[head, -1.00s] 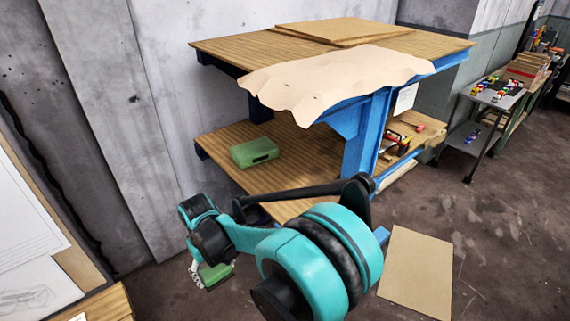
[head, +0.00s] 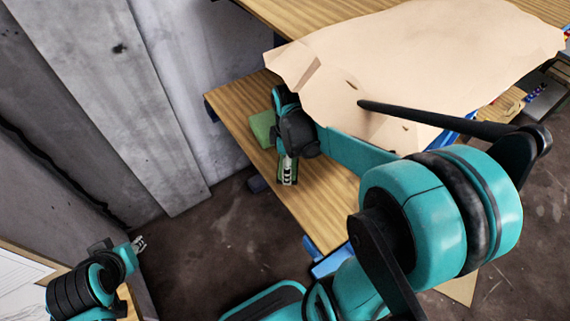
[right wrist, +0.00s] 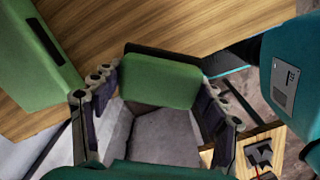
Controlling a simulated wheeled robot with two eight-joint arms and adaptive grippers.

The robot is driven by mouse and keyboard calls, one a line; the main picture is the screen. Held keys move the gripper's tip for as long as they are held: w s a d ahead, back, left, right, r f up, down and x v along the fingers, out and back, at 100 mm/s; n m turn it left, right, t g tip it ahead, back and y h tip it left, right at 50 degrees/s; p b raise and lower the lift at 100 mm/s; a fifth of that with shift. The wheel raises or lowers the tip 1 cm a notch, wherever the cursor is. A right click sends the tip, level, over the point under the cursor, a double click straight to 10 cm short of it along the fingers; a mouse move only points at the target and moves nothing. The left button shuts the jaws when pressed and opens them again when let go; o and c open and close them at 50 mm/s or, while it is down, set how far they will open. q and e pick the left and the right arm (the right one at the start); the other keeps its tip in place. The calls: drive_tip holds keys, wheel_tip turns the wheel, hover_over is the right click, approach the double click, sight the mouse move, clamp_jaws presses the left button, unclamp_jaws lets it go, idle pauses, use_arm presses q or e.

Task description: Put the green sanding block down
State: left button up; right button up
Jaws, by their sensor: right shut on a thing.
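The green sanding block (right wrist: 158,82) is between the fingers of my right gripper (right wrist: 160,100), which is shut on it. It has a green top and a dark edge. In the head view, my right gripper (head: 288,171) points down over the left part of the lower wooden shelf (head: 325,205), and the block shows only as a little green at its fingertips. I cannot tell whether the block touches the shelf. My left gripper (head: 139,244) is far off at the lower left, too small to tell if it is open.
A green case (head: 262,128) lies on the shelf close beside my right gripper, partly hidden by my arm; it also shows in the right wrist view (right wrist: 35,60). A draped tan sheet (head: 420,65) hangs from the upper bench top. The shelf is bare toward its front corner.

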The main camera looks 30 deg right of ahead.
drive_tip(key=s+d+r+n+p, duration=0.1)
drive_tip(key=s+d+r+n, duration=0.25)
drive_tip(key=s+n, duration=0.35)
drive_tip(key=shift+n, duration=0.4)
drive_tip(key=w+f+b, duration=0.1)
drive_tip(key=w+f, duration=0.1)
drive_tip(key=w, duration=0.2)
drive_tip(key=w+a+f+b, duration=0.1)
drive_tip(key=w+f+b, duration=0.1)
drive_tip(key=w+f, duration=0.1)
drive_tip(key=w+f+b, duration=0.1)
drive_tip(key=w+f, duration=0.1)
drive_tip(key=w, duration=0.3)
drive_tip(key=shift+w+a+f+b, duration=0.15)
drive_tip(key=shift+w+f+b, duration=0.1)
drive_tip(key=shift+w+b, duration=0.05)
wheel_tip(320, 180, down, 4)
drive_tip(key=shift+f+b, duration=0.1)
drive_tip(key=shift+b, duration=0.9)
drive_tip(key=o, duration=1.2)
